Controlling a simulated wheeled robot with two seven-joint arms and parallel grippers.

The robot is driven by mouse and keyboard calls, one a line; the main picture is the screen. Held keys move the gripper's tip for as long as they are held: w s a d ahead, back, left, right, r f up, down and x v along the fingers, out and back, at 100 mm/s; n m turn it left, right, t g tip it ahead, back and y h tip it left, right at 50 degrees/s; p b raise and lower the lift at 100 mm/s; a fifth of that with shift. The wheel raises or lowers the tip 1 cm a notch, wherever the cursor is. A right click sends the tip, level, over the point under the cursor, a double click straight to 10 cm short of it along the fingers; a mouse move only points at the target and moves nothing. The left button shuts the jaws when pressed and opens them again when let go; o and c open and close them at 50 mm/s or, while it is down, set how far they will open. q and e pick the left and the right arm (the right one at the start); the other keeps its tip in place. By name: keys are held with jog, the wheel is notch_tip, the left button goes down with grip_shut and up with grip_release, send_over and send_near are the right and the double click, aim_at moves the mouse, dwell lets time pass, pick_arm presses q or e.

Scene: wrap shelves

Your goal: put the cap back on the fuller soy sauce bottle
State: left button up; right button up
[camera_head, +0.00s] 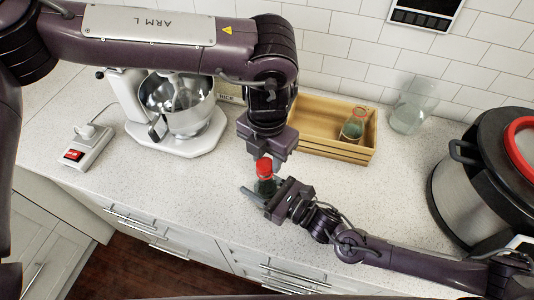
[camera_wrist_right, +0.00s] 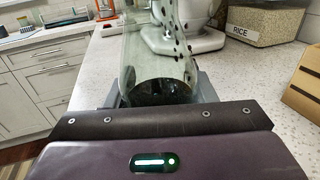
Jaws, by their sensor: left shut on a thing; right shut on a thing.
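My right gripper (camera_head: 268,199) is shut on a glass soy sauce bottle (camera_head: 265,187) above the front part of the counter. The bottle looks upright. In the right wrist view the bottle (camera_wrist_right: 150,55) is clear glass with dark liquid low in it, between the fingers. A red cap (camera_head: 264,166) is at the bottle's top. My left gripper (camera_head: 266,158) points down from above and is shut on the cap. I cannot tell whether the cap is seated on the neck. A second bottle (camera_head: 353,126) stands in the wooden crate (camera_head: 330,152); its level is unclear.
A stand mixer (camera_head: 180,145) stands at the left, beside a power strip (camera_head: 88,146). A glass jar (camera_head: 412,108) is right of the crate. A large pot (camera_head: 460,190) with a red-rimmed lid is at the far right. A rice container (camera_wrist_right: 258,20) shows in the wrist view.

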pick_arm(q)
jog(key=shift+f, duration=0.35)
jog(key=m, duration=0.6)
jog(key=shift+s+d+m, duration=0.15)
jog(key=shift+m, duration=0.25)
jog(key=m, duration=0.4)
jog(key=shift+s, duration=0.1)
jog(key=m, duration=0.4)
jog(key=shift+s+m, duration=0.15)
jog(key=shift+m, duration=0.15)
jog(key=m, duration=0.6)
jog(key=shift+s+a+m, duration=0.15)
jog(key=shift+a+m, duration=0.05)
jog(key=shift+m, duration=0.1)
jog(key=m, duration=0.4)
jog(key=shift+s+a+m, duration=0.1)
jog(key=shift+s+m, duration=0.05)
jog(key=shift+m, duration=1.55)
jog(key=shift+f, duration=0.1)
jog(key=o, duration=1)
jog(key=shift+c, duration=0.2)
